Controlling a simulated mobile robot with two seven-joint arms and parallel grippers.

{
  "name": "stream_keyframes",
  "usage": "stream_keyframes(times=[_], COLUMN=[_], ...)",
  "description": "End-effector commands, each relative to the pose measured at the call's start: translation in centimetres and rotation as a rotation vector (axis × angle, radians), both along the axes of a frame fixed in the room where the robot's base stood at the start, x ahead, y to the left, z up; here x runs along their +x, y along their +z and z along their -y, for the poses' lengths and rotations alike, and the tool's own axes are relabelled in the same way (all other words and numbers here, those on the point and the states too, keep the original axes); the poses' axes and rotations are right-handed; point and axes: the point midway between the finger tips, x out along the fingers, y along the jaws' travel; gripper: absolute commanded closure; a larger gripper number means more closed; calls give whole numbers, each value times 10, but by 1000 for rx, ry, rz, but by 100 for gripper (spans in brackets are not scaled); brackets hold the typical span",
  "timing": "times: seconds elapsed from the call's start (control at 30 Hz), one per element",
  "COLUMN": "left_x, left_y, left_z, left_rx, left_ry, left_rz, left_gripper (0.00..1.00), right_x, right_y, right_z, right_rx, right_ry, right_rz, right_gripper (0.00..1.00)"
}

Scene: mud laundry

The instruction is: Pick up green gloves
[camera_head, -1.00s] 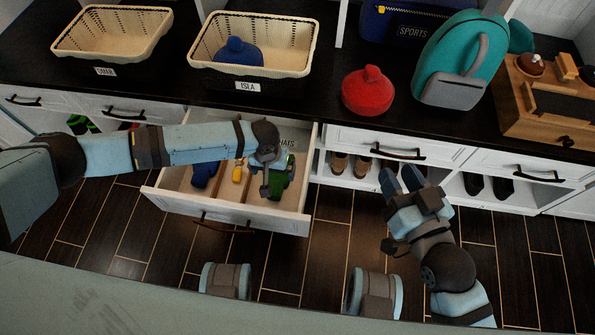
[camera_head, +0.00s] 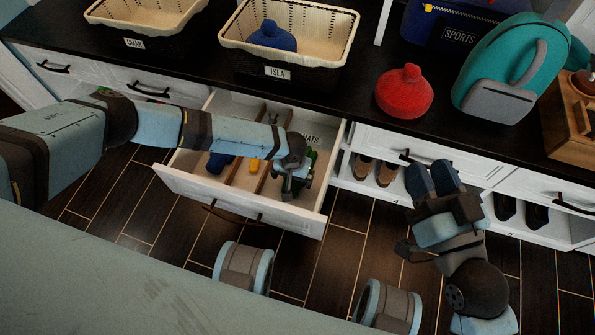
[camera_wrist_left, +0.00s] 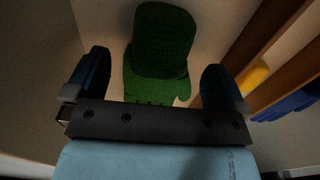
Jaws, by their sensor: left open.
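The green gloves (camera_head: 309,166) lie in the right compartment of the open drawer and are mostly hidden behind my left gripper in the head view. In the left wrist view the green gloves (camera_wrist_left: 160,45), knitted with a wide cuff, lie just beyond and between the two fingers. My left gripper (camera_wrist_left: 156,82) is open, with nothing held between its blue fingers. In the head view my left gripper (camera_head: 288,187) is over the right part of the drawer. My right gripper (camera_head: 433,178) is in front of the cabinet, away from the gloves; its finger gap is unclear.
The drawer (camera_head: 240,198) has wooden dividers, with a blue item (camera_head: 219,161) and a yellow item (camera_head: 254,165) in other compartments. The counter holds wicker baskets (camera_head: 290,62), a red hat (camera_head: 404,93) and a teal backpack (camera_head: 510,72). Shoes (camera_head: 375,171) stand on the shelf right of the drawer.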

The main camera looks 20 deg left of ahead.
Motion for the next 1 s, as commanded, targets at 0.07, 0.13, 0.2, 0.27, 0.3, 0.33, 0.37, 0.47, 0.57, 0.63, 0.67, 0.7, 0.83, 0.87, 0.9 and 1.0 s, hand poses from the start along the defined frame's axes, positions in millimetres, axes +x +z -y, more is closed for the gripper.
stream_keyframes(times=[0.07,0.13,0.2,0.27,0.3,0.33,0.37,0.47,0.57,0.63,0.67,0.7,0.83,0.87,0.9,1.0], left_x=[1,1,1,1,1,1,0,0,0,0,0,0,0,0,0,0], left_y=[-15,-21,-23,-23,-22,-22,-22,-22,-22,-22,-22,-22,-22,-21,-21,-15], left_z=[0,0,0,0,0,0,0,0,0,0,0,0,0,0,0,0], left_rx=[1,0,-1,-1,-1,-1,-1,-1,-1,-1,-1,-1,-1,-1,-1,-1], left_ry=[0,1,1,1,1,1,1,1,1,1,1,1,1,1,1,1], left_rz=[2,1,1,1,1,1,1,1,1,1,1,1,1,1,1,0], left_gripper=[0,0,0,0,0,0,0,9,32,40,40,40,41,41,41,41], right_x=[1,1,1,1,1,1,1,1,1,1,1,1,1,1,1,1], right_y=[-13,-17,-19,-19,-18,-18,-18,-18,-18,-18,-18,-18,-17,-17,-17,-12], right_z=[-1,-1,-1,-1,-1,-1,-1,-1,-1,-1,-1,-1,-1,-1,-1,-1], right_rx=[-13,-22,-26,-28,-28,-28,-28,-27,-27,-27,-27,-27,-27,-27,-27,-24], right_ry=[9,14,16,17,17,17,17,17,17,17,17,17,17,16,16,14], right_rz=[-24,-39,-47,-51,-51,-51,-51,-50,-50,-49,-49,-49,-49,-48,-48,-41], right_gripper=[62,62,62,62,62,62,62,62,62,62,62,62,62,62,62,62])
